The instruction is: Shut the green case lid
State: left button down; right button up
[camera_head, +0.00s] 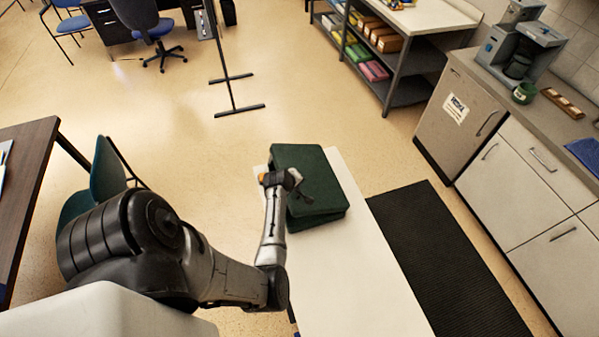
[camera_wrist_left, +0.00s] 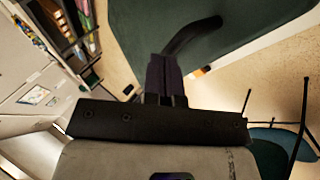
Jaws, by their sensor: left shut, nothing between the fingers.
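The dark green case (camera_head: 325,180) lies on the far end of a white table. Its lid is down over the base, nearly flat; I cannot tell whether it is fully closed. My left gripper (camera_head: 306,197) is over the left part of the lid, shut and empty. In the left wrist view the shut fingers (camera_wrist_left: 165,80) point at the green lid (camera_wrist_left: 255,25), with a dark curved handle-like piece (camera_wrist_left: 190,35) just past the tips. I cannot tell whether they touch. My left wrist hides part of the case. My right gripper is out of view.
The white table (camera_head: 350,270) is clear in front of the case. A black mat (camera_head: 450,260) lies on the floor to its right, before a counter with cabinets (camera_head: 530,220). A green chair (camera_head: 105,175) and brown desk (camera_head: 25,185) stand left.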

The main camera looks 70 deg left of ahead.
pick_arm(q)
jog(key=shift+s+f+b, duration=0.4)
jog(key=shift+s+f, duration=0.55)
jog(key=shift+f, duration=0.7)
jog(key=shift+s+f+b, duration=0.45)
jog(key=shift+s+f, duration=0.55)
jog(key=shift+f, duration=0.7)
jog(key=shift+s+f+b, duration=0.4)
jog(key=shift+s+f, duration=0.55)
jog(key=shift+f, duration=0.8)
jog(key=shift+a+r+p, duration=0.1)
jog(key=shift+r+p, duration=0.35)
jog(key=shift+r, duration=0.05)
jog(key=s+d+r+p, duration=0.3)
jog(key=s+r, duration=0.3)
jog(key=s, duration=0.3)
jog(key=shift+s+r, duration=0.3)
jog(key=shift+r, duration=0.1)
